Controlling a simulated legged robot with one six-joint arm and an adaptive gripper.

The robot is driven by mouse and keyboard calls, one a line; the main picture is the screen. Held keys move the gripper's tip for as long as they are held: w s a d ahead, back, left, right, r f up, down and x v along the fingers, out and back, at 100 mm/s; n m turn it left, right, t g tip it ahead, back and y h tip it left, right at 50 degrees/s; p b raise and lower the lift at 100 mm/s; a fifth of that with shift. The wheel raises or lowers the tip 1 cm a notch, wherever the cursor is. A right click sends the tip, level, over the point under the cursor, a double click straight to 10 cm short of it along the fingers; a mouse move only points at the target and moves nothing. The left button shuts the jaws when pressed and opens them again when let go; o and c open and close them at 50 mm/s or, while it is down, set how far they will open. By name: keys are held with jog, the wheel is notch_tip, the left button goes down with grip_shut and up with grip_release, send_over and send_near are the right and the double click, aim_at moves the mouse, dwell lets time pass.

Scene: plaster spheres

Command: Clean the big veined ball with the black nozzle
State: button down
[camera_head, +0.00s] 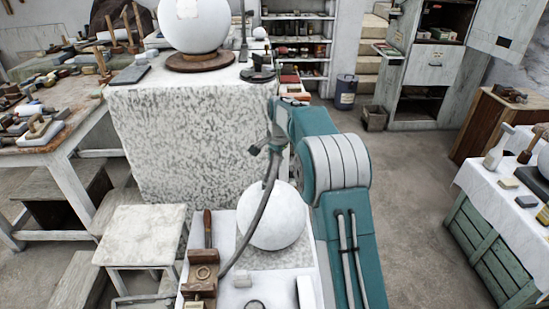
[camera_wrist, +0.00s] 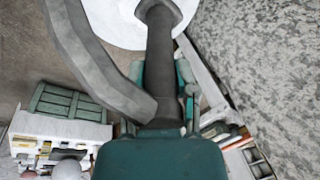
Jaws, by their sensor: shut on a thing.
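A large white ball (camera_head: 270,215) sits on a low block at the front middle. A second white ball (camera_head: 192,25) stands on a round wooden base on the speckled stone block. I cannot make out veins on either. In the wrist view the dark nozzle (camera_wrist: 160,55) runs up to a flared end in front of a white round surface (camera_wrist: 112,18), cut by the frame edge; I cannot tell whether they touch. My gripper (camera_wrist: 164,112) is shut on the nozzle's base. A thick grey hose (camera_wrist: 88,62) hangs beside it and runs down left of the ball in the head view.
The speckled stone block (camera_head: 190,145) stands behind the front ball. A wooden mallet (camera_head: 208,230) lies left of that ball. A white stool (camera_head: 140,235) stands further left. A cloth-covered table (camera_head: 520,205) with tools is at the right. Floor between is free.

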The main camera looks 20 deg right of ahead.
jog(key=shift+s+a+r, duration=0.15)
jog(key=shift+s, duration=0.6)
jog(key=shift+f, duration=0.2)
jog(key=shift+w, duration=0.15)
